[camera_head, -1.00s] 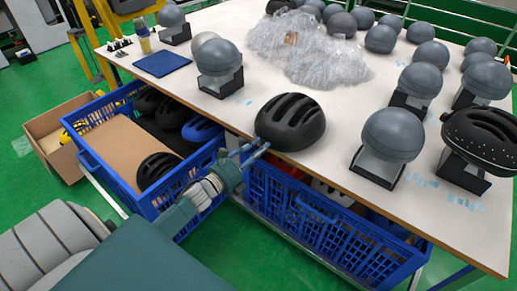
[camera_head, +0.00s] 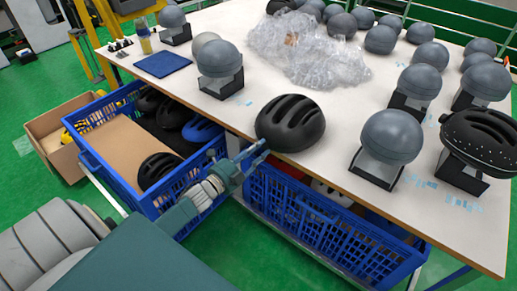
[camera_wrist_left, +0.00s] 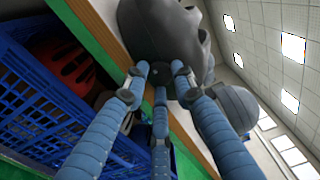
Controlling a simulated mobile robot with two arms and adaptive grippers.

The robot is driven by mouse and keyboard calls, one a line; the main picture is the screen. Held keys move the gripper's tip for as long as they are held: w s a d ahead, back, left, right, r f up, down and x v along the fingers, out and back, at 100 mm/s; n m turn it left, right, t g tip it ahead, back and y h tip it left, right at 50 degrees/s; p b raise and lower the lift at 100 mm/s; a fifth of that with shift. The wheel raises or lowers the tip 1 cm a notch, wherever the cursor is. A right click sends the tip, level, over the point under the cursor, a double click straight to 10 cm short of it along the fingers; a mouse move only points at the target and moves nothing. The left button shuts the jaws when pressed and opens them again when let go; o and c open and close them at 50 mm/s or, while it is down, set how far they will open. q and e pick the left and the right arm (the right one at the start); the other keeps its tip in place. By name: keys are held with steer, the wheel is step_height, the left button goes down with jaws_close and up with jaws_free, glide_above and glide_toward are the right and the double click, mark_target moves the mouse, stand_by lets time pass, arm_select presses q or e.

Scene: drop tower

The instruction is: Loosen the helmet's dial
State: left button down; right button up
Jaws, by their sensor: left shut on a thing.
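A black vented helmet (camera_head: 290,123) sits on the white table near its front edge. My left gripper (camera_head: 262,152) reaches in from the left and meets the helmet's lower near rim. In the left wrist view the helmet (camera_wrist_left: 165,28) fills the top middle. There the fingertips of my left gripper (camera_wrist_left: 160,72) close on a small dark part at the helmet's rim, where the dial would be. The dial is mostly hidden between the fingers and its details cannot be made out. My right gripper is not in view.
The table (camera_head: 325,172) has bare room right of the helmet. A grey headform (camera_head: 390,137) on a black stand is to the right. Crumpled plastic wrap (camera_head: 305,50) lies behind. A blue crate (camera_head: 320,226) is under the table edge; another crate (camera_head: 157,205) with helmets is left.

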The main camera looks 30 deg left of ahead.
arm_select(q)
steer(key=n, duration=0.3)
steer(key=shift+n+p, duration=0.3)
steer(key=shift+n, duration=0.1)
steer(key=n, duration=0.3)
steer(key=shift+n+p, duration=0.3)
steer(key=n, duration=0.3)
steer(key=shift+f+n, duration=0.1)
steer(key=shift+n, duration=0.2)
steer(key=shift+d+f+n+p, duration=0.1)
steer(key=shift+n+p, duration=0.3)
steer(key=shift+n, duration=1.4)
steer(key=shift+s, duration=0.1)
steer(key=c, duration=1.4)
jaws_free()
steer(key=s+a, duration=0.1)
steer(key=s, duration=1)
steer(key=shift+s+a, duration=0.35)
steer(key=shift+s, duration=0.05)
